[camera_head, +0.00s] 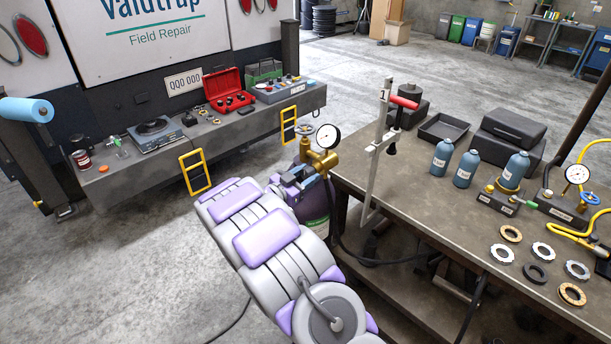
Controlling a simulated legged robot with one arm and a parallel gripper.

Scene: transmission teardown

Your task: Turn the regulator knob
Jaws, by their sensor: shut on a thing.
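My gripper (304,179) is at the regulator's near left side, shut on the regulator knob. My arm and the jaws hide most of the knob, so its turn angle cannot be told. A small handwheel (308,130) shows above the brass body. A second gauge (578,173) and a blue knob (589,198) sit at the right of the bench, away from my gripper.
The workbench (420,205) holds a clamp stand (380,150), blue bottles (464,168), dark cases (511,135) and several rings (511,233). A black hose (380,262) runs beside the bench. A truck bumper shelf (240,125) stands at left. Concrete floor (130,260) is clear at lower left.

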